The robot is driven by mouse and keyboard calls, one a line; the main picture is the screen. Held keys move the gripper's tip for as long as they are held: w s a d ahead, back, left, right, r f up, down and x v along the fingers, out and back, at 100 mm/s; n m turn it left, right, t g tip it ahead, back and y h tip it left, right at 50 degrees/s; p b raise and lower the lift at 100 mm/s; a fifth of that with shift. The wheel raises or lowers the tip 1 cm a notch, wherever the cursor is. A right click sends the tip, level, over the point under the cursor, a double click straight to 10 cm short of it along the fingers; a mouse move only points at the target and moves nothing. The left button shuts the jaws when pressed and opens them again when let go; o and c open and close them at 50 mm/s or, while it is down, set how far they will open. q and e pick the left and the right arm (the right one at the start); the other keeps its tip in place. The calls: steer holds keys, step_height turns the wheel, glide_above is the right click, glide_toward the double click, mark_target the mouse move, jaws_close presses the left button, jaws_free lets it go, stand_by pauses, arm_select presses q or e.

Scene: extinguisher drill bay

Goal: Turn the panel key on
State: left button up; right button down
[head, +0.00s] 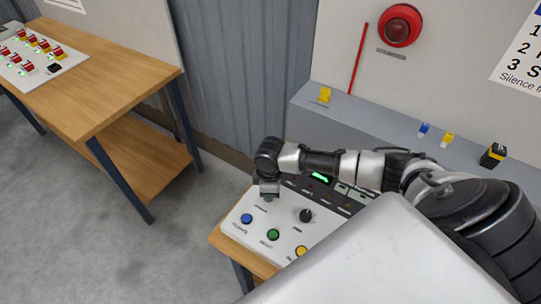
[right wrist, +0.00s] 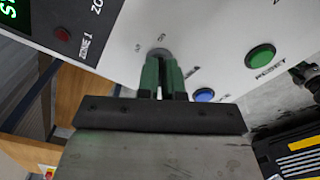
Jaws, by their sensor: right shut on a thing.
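The white control panel (head: 256,230) sits on a wooden table; it also fills the top of the right wrist view (right wrist: 210,35). My right gripper (head: 268,196) reaches down from above to the panel's far left corner. In the right wrist view, its two green fingers (right wrist: 163,75) are shut on the panel key at the round grey key switch (right wrist: 158,52). The fingers hide most of the key, and I cannot tell its exact angle. Small labels beside the switch are too blurred to read surely. My left gripper is not in view.
Blue (head: 246,218), green (head: 273,235) and yellow (head: 301,251) buttons and a black knob (head: 306,215) are near the gripper. A green display (head: 320,177) is lit. A grey ledge (head: 310,113) stands behind. Another wooden table (head: 110,75) is at left, with open floor between.

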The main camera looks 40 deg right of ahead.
steer(key=c, duration=1.3)
jaws_free()
step_height(320, 180, up, 11)
steer(key=shift+f+b, duration=0.1)
steer(key=shift+b, duration=1.1)
